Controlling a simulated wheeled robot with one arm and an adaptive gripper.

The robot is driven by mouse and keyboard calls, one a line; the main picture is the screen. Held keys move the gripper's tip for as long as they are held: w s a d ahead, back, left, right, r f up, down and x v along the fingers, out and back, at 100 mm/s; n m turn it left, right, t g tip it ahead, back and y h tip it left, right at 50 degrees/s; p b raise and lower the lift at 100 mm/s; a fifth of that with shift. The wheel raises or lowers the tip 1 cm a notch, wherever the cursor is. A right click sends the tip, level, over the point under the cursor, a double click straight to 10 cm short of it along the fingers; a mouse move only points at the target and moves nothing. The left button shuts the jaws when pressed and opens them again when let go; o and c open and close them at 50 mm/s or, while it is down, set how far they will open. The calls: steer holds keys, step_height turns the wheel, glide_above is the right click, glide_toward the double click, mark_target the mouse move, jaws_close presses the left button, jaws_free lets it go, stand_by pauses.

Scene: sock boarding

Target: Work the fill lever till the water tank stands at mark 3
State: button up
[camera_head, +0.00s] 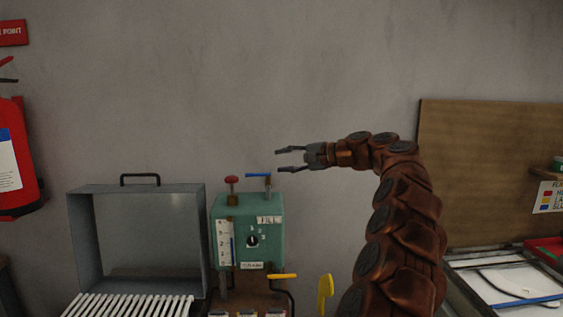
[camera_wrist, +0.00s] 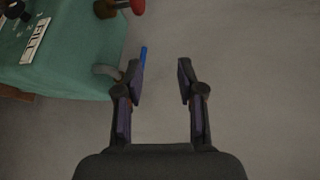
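The water tank (camera_head: 246,215) is a green box left of my arm, with a FILL label (camera_head: 268,219) near its top right. A white scale (camera_head: 224,243) with numbers is on its left; a thin blue column reaches roughly mid-scale, too small to read exactly. A blue-handled lever (camera_head: 258,175) stands on top above the FILL label. In the wrist view its blue end (camera_wrist: 143,54) shows beside the left fingertip, partly hidden. My gripper (camera_head: 280,160) is open and empty, to the right of and slightly above the lever; it also shows in the wrist view (camera_wrist: 159,66).
A red-knobbed valve (camera_head: 232,183) stands left of the blue lever. A yellow handle (camera_head: 283,276) sticks out below the tank. A grey open case (camera_head: 136,188) stands to the left. A wooden board (camera_head: 490,165) and work table are at right. The wall is behind.

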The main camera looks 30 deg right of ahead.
steer(key=shift+s+d+r, duration=0.15)
steer(key=shift+s+d, duration=0.05)
steer(key=shift+s, duration=0.55)
